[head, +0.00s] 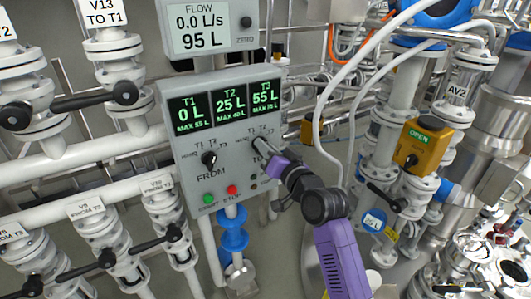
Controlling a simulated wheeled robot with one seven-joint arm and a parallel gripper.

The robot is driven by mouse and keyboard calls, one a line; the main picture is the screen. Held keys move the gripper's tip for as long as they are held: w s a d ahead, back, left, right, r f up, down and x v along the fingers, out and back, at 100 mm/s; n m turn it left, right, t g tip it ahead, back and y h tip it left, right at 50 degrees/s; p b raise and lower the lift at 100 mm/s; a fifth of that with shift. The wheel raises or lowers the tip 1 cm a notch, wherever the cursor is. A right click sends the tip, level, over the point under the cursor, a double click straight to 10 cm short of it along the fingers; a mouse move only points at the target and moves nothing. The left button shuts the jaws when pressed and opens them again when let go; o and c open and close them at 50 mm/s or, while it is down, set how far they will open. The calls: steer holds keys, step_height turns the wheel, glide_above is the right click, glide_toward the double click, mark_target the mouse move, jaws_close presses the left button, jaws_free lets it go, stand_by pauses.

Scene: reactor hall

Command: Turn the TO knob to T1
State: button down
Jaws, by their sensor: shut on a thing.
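The grey control panel (185,170) stands in the middle of the head view. Its screens read T1 0 L, T2 25 L and T3 55 L. The black FROM knob (209,158) is on its lower left. The TO knob is on the lower right above the TO label, mostly hidden behind my gripper (265,151). My gripper reaches in from the lower right and is shut on the TO knob. The knob's pointer direction cannot be made out. Small T1, T2 and T3 marks sit around each knob.
A green START button (209,199) and a red STOP button (232,190) sit just below the knobs. A flow meter (199,28) is above the panel. Valves with black handles stand at left. A yellow OPEN actuator (418,144) and pipes stand at right.

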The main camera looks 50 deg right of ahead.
steer(key=shift+a+n+b, duration=0.2)
steer(key=shift+n+b, duration=2.2)
steer(key=shift+n, duration=2.6)
steer(key=c, duration=1.5)
jaws_free()
steer(key=b+v, duration=0.1)
steer(key=v, duration=0.6)
steer(key=shift+s+a, duration=0.2)
steer(key=shift+s, duration=0.15)
